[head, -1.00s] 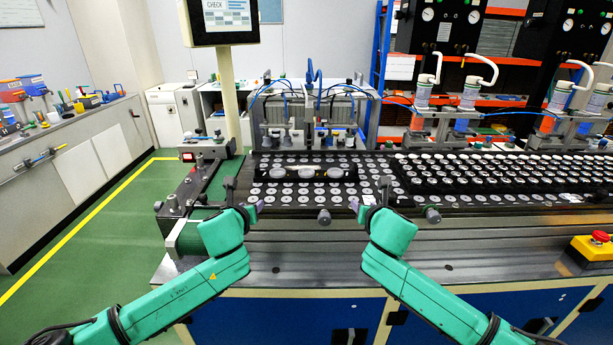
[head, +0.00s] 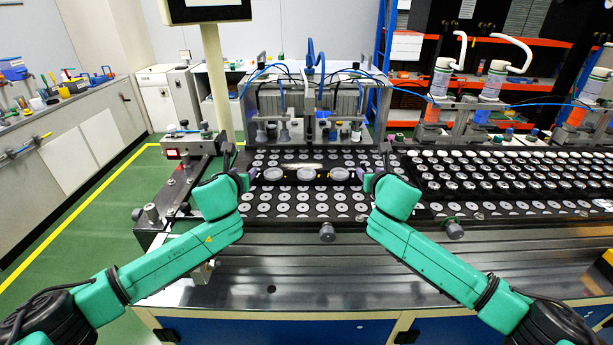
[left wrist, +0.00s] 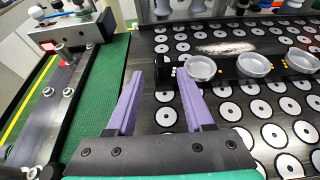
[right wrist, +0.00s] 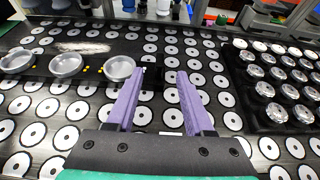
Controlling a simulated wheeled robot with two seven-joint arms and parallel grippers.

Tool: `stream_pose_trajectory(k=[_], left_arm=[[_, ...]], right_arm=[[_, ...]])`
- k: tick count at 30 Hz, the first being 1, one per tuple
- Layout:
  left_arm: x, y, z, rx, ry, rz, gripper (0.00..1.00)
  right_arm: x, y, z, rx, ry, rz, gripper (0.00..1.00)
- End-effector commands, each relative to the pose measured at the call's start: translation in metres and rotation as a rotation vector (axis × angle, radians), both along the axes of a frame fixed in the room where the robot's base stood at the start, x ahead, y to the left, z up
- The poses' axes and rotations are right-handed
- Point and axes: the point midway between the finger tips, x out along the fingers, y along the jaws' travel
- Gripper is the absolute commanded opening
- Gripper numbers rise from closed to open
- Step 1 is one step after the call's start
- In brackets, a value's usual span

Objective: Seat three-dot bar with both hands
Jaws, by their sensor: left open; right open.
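The black bar (head: 289,175) carries three grey cups and small yellow dots. It lies left to right over a black tray of white ring discs (head: 318,210). My left gripper (head: 250,174) is open at the bar's left end; in the left wrist view its purple fingers (left wrist: 158,88) are apart, with the bar's end (left wrist: 216,82) by the right finger. My right gripper (head: 364,178) is open at the bar's right end; in the right wrist view its fingers (right wrist: 162,82) are apart and the bar's end (right wrist: 92,85) is by the left finger. Neither holds anything. I cannot tell whether the fingers touch the bar.
A second black tray (head: 502,172) with rows of silver-capped parts stands to the right. A machine frame with blue hoses (head: 305,100) stands behind the bar. A metal rail and knobs (head: 175,195) lie left.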

Motion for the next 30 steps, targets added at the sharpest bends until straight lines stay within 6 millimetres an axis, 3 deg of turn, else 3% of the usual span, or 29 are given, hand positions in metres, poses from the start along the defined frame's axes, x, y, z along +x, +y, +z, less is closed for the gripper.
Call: stream_pose_trajectory(k=[13,25,26,27,30], left_arm=[[0.058,-0.001,-0.024,-0.001,0.001,0.0,0.53],[0.067,0.0,-0.028,0.0,0.001,0.0,0.53],[0.067,0.0,-0.028,0.0,0.0,0.0,0.49],[0.067,0.0,-0.028,0.0,0.001,0.0,0.33],[0.067,0.0,-0.028,0.0,0.001,0.0,0.0]], right_arm=[[0.058,0.001,-0.024,0.001,0.001,-0.001,0.53],[0.067,0.0,-0.028,-0.001,0.001,0.0,0.53],[0.067,0.0,-0.028,-0.001,0.001,0.0,0.49],[0.067,0.0,-0.028,0.0,0.001,0.0,0.33],[0.067,0.0,-0.028,0.0,0.001,0.0,0.0]])
